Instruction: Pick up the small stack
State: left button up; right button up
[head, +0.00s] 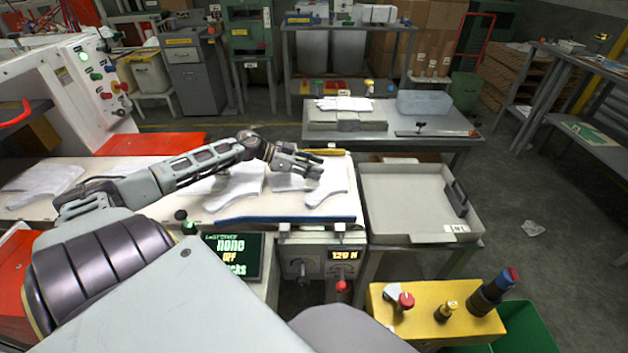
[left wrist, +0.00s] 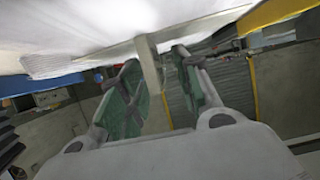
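White glove-shaped film pieces lie flat on the pale worktable (head: 150,205): one group (head: 235,187) in the middle and one (head: 328,186) near its right end, partly under my gripper. I cannot tell from their thickness which is the small stack. My left gripper (head: 310,163) is above the right group, reaching in from the left. In the left wrist view my left gripper (left wrist: 160,85) has its green-padded fingers apart. A pale upright bar (left wrist: 149,68) shows between or behind them; I cannot tell what it is. A layered white edge (left wrist: 62,62) shows at upper left. My right gripper is not in view.
A blue strip (head: 290,219) runs along the worktable's front edge. A shallow grey tray (head: 405,232) stands to the right. Behind, a grey table (head: 390,137) holds a flat pile (head: 343,118) and a clear bin (head: 424,103). A yellow button box (head: 425,325) is in front.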

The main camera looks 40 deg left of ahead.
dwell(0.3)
pick_arm(q)
grip_shut()
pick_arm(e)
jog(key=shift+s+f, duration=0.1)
pick_arm(q)
jog(key=shift+r, duration=0.15)
dwell(0.3)
jog(key=shift+r, duration=0.1)
jog(key=shift+r+p, duration=0.3)
jog(key=shift+r, duration=0.2)
notch_tip(320, 180, up, 8)
jog(key=p, duration=0.3)
jog(key=shift+r, duration=0.1)
notch_tip(320, 180, up, 8)
jog(key=p, duration=0.2)
jog(key=shift+r+p, duration=0.2)
jog(key=shift+p, duration=0.2)
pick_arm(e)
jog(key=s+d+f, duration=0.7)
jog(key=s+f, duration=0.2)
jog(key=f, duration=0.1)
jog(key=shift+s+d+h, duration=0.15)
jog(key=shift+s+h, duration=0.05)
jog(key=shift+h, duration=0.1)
